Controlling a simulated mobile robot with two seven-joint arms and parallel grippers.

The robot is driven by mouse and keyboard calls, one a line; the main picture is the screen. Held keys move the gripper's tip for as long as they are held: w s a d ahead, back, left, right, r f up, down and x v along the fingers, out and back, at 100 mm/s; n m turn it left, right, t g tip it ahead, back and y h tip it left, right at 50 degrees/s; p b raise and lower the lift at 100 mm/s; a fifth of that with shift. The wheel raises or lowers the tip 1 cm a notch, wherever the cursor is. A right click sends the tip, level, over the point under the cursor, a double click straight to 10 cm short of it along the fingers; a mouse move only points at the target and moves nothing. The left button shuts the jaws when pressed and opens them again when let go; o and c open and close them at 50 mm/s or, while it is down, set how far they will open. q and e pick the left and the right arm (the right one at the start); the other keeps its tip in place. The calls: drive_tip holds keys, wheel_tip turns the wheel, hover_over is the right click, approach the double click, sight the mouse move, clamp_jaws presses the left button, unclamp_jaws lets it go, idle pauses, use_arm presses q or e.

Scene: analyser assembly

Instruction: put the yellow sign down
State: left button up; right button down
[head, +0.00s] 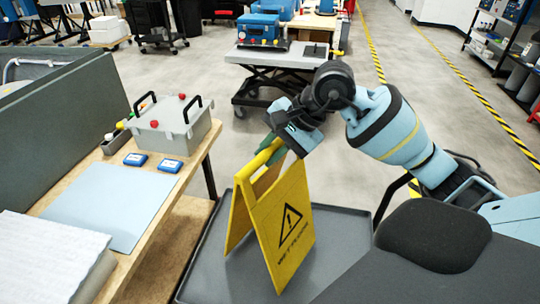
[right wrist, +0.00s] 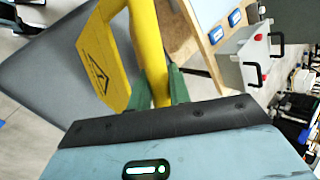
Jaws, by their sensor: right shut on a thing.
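The yellow sign (head: 283,232) is a folding A-frame floor sign with a black warning triangle. It stands upright with its legs spread, over the dark grey tray top (head: 335,262); I cannot tell for certain whether its feet touch it. My right gripper (head: 277,146) is at the sign's top bar and shut on it. In the right wrist view the green fingers (right wrist: 160,88) are on both sides of the yellow bar, and the sign's face (right wrist: 103,65) shows at the left. My left gripper is not in view.
A wooden workbench (head: 180,225) at left holds a grey case (head: 172,128) with black handles, two small blue boxes, a pale blue mat (head: 105,205) and white foam. Behind stands a grey lift cart (head: 285,56) with a blue device. Open floor lies beyond the tray.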

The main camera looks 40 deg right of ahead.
drive_tip(key=shift+f, duration=0.65)
drive_tip(key=shift+f, duration=0.3)
drive_tip(key=c, duration=1.3)
unclamp_jaws()
drive_tip(key=shift+r, duration=0.15)
drive_tip(key=shift+s+d+r, duration=0.1)
drive_tip(key=shift+r, duration=0.2)
drive_tip(key=v, duration=1.1)
drive_tip(key=shift+s+r, duration=0.2)
drive_tip(key=shift+d, duration=0.1)
